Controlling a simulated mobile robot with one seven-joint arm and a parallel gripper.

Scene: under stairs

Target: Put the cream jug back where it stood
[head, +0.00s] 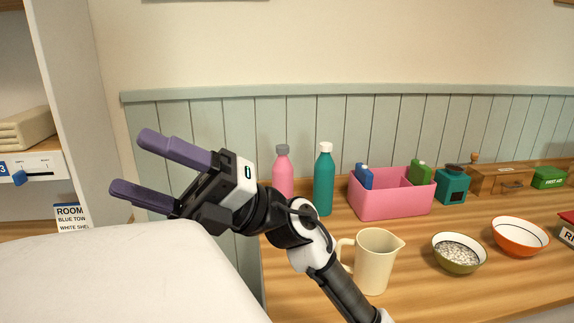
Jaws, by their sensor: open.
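The cream jug (374,262) stands upright on the wooden counter (408,304), near its left end. Its handle points left and its spout points right. My arm passes in front of the handle side and hides a little of it. My gripper (130,166) is open and empty, with two purple fingers pointing left. It is in the air at the left, well apart from the jug, in front of the panelled wall and above a white padded surface (120,275).
Behind the jug stand a pink bottle (282,172), a teal bottle (324,182) and a pink bin (392,198). An olive bowl (459,253) and an orange bowl (519,236) are to its right. A white shelf unit (70,100) stands at the left.

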